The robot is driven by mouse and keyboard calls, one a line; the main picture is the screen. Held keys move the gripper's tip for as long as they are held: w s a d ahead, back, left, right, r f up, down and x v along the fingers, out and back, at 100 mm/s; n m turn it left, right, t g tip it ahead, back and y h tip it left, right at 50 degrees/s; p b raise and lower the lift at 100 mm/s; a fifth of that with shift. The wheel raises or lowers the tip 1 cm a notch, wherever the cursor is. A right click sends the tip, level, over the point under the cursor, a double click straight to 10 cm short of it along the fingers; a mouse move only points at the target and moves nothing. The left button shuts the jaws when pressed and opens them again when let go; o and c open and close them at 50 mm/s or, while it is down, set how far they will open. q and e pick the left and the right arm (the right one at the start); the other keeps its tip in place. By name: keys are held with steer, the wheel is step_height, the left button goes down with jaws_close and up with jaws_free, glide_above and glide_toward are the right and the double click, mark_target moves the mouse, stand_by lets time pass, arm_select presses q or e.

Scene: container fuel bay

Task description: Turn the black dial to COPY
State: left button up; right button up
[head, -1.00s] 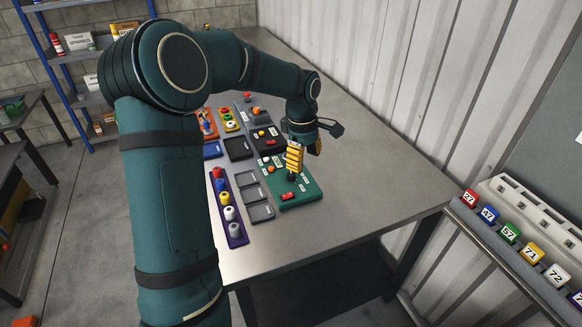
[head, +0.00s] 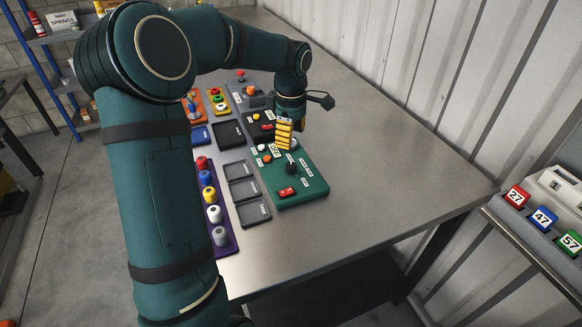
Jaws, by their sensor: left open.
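The black dial (head: 291,169) sits on the green panel (head: 312,186) on the metal table. Small white labels stand around the dial, too small to read, so I cannot tell which one it points to. My left gripper (head: 284,148), with yellow fingers, is open and empty. It hangs over the back part of the green panel, just behind the dial in the picture and seemingly apart from it. The gripper covers part of the panel's back edge. My right gripper is not in view.
The green panel also has a red switch (head: 287,191) and small orange and white buttons. Grey trays (head: 252,212) and a purple strip (head: 226,246) with coloured knobs lie to the left. A corrugated wall (head: 420,60) runs along the right; the table's right side is clear.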

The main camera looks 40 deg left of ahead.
mark_target(291, 165)
arm_select(q)
step_height(291, 165, down, 10)
steer(key=shift+f+b, duration=0.2)
steer(key=shift+b, duration=0.8)
steer(key=shift+c, duration=0.4)
jaws_close()
